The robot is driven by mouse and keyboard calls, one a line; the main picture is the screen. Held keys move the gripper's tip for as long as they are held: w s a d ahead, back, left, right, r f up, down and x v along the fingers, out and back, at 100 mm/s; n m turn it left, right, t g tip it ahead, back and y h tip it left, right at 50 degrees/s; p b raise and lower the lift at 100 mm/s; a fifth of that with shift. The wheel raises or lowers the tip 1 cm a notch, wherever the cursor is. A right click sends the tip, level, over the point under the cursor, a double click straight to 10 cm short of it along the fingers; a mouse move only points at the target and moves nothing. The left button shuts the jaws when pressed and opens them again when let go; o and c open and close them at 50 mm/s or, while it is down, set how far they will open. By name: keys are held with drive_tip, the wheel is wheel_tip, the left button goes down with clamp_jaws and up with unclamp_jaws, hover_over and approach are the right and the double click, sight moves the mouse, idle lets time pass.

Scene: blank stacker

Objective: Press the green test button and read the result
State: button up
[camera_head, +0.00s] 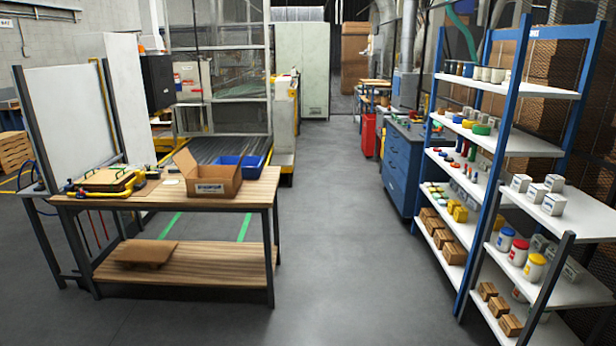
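I cannot make out a green test button or a result display in this view. A wooden workbench (165,200) stands at the left. On its left end is a small wooden fixture (107,181) with yellow and dark parts around it; its details are too small to read. Small red and dark items lie beside the fixture. My gripper is not in view.
An open cardboard box (212,186) sits on the workbench's right side; a blue bin (240,167) is behind it. Shelving (497,143) with jars and boxes lines the right. A blue cabinet (400,170) stands farther back. The grey floor (345,240) between is clear.

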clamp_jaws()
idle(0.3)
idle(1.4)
